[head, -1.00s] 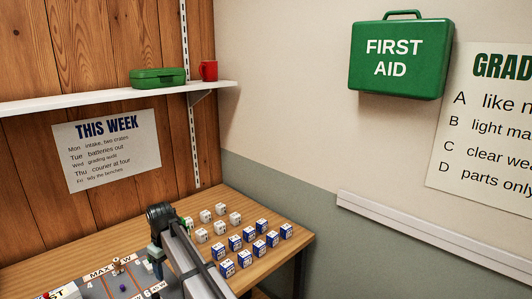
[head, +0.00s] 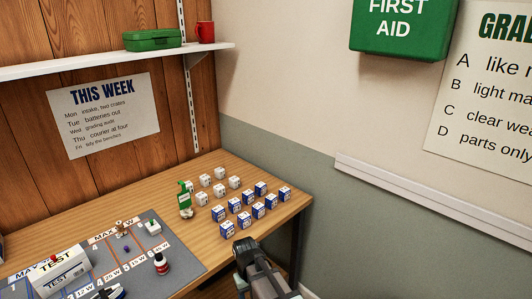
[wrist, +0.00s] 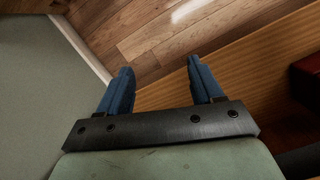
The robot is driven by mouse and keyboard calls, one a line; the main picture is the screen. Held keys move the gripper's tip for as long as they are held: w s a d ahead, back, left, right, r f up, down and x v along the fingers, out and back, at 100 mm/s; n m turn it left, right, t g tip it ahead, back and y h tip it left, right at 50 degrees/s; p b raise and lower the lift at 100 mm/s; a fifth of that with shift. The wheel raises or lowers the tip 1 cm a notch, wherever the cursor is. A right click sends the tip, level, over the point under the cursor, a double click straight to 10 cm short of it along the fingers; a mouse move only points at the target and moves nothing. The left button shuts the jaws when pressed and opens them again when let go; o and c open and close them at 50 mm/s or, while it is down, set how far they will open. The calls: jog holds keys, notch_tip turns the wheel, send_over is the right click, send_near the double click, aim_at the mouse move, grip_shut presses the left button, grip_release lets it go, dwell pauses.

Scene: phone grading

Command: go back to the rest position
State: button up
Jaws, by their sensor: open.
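My gripper (wrist: 159,88) shows in the wrist view with its two blue fingers apart and nothing between them. Below the fingers are the wood floor (wrist: 160,35) and the edge of the wooden bench (wrist: 240,60). In the head view my gripper (head: 243,246) is at the bench's front right edge, low in the picture; its fingertips are too small to make out there.
A shelf (head: 90,64) and a first aid box (head: 400,30) are above.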

jog(key=s+d+f+m+g, duration=0.4)
jog(key=s+d+f, duration=1.4)
jog(key=s+f, duration=0.25)
jog(key=s+d+f, duration=0.1)
jog(key=s+f, duration=0.1)
jog(key=s, duration=0.3)
jog(key=s+d+f+m+g+y, duration=0.1)
jog(key=s+d+f, duration=0.1)
jog(key=s, duration=0.3)
jog(key=shift+s+d+f, duration=0.2)
jog(key=shift+s+f, duration=0.1)
jog(key=shift+f, duration=0.1)
